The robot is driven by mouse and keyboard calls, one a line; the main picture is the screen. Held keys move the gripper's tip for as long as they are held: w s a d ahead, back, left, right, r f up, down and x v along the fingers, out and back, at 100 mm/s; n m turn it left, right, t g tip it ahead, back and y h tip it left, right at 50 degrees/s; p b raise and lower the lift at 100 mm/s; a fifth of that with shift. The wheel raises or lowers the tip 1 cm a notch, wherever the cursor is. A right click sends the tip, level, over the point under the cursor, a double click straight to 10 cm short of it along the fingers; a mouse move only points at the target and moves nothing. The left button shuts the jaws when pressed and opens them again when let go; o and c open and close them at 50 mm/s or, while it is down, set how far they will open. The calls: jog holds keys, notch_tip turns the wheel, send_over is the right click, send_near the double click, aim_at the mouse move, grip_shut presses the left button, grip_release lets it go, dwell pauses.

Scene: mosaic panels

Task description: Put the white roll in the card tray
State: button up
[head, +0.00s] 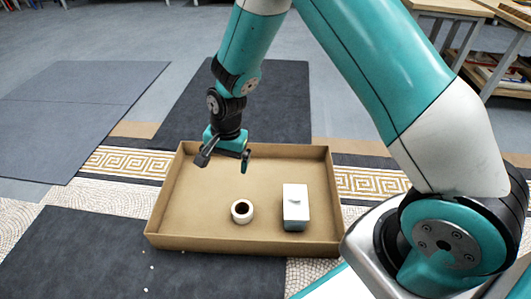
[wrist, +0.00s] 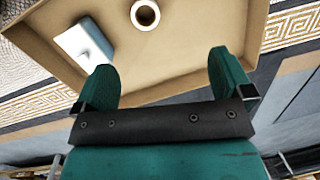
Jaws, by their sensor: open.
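A white box (head: 296,208) stands in the tray to the right of the roll, also in the wrist view (wrist: 84,44). Dark mats (head: 95,255) and patterned mosaic strips (head: 122,162) surround the tray. Wooden tables (head: 450,8) stand at the back right.

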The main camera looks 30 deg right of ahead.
jog(key=s+a+r+n+y, duration=0.1)
jog(key=s+r+n, duration=0.25)
jog(key=r, duration=0.45)
jog(key=s+a+r+n, duration=0.1)
jog(key=s+r+n, duration=0.2)
jog(key=s+r, duration=0.3)
jog(key=s+d+r+n+y, duration=0.1)
jog(key=s+r+n, duration=0.8)
jog(key=s, duration=0.5)
notch_tip(320, 180, up, 2)
jog(key=shift+s+y, duration=0.3)
jog(key=shift+s, duration=0.1)
